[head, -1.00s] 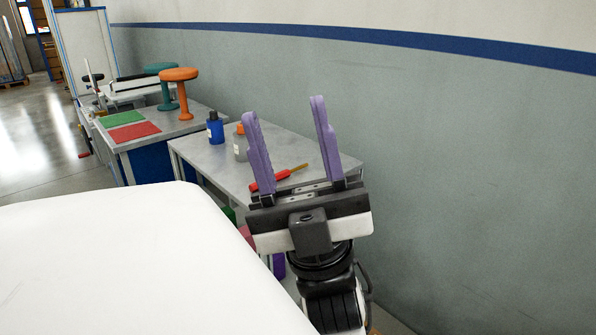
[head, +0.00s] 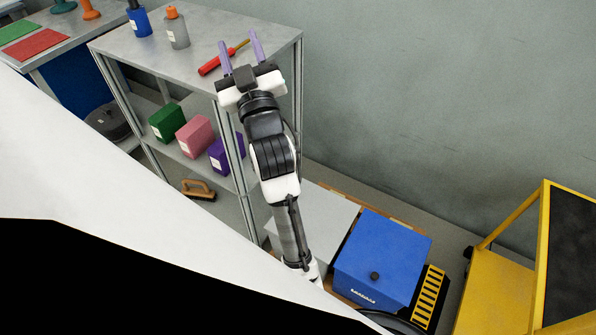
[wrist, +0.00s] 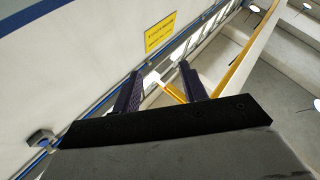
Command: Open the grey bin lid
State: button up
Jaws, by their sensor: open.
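A light grey bin (head: 327,212) stands low on the floor side at lower centre in the head view, left of a blue bin. Its flat grey top appears closed, and my arm hides part of its left side. My gripper (head: 240,42) is well above and away from it, over the back right of the metal shelf's top. The gripper's purple fingers are apart and empty. They also show in the wrist view (wrist: 160,74), which faces the wall and ceiling and does not show the bin.
The blue bin (head: 383,258) with a dark knob is beside the grey one. A yellow-framed cart (head: 500,285) stands right. The metal shelf (head: 120,42) holds bottles (head: 178,28), a red-handled screwdriver (head: 212,64) and coloured boxes (head: 194,136). A yellow sign (wrist: 160,32) is on the wall.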

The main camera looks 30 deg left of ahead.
jog(key=w+d+f+g+h+p, duration=0.15)
jog(key=w+f+h, duration=0.3)
jog(key=f, duration=0.85)
jog(key=w+d+f+g+h+p, duration=0.1)
jog(key=w+d+f+g+h, duration=0.25)
jog(key=f, duration=0.85)
jog(key=s+d+f+g+h+p, duration=0.15)
jog(key=d+f, duration=0.25)
jog(key=f, duration=0.4)
jog(key=s+d+f+g+h, duration=0.3)
jog(key=d+f, duration=0.1)
jog(key=f, duration=0.4)
jog(key=s+d+f+g+h, duration=0.3)
jog(key=d+f, duration=0.1)
jog(key=f, duration=0.4)
jog(key=shift+t+y, duration=0.25)
jog(key=shift+y, duration=0.1)
jog(key=x, duration=1.3)
jog(key=shift+w+f, duration=0.15)
jog(key=shift+f, duration=0.05)
jog(key=shift+c, duration=0.4)
grip_shut()
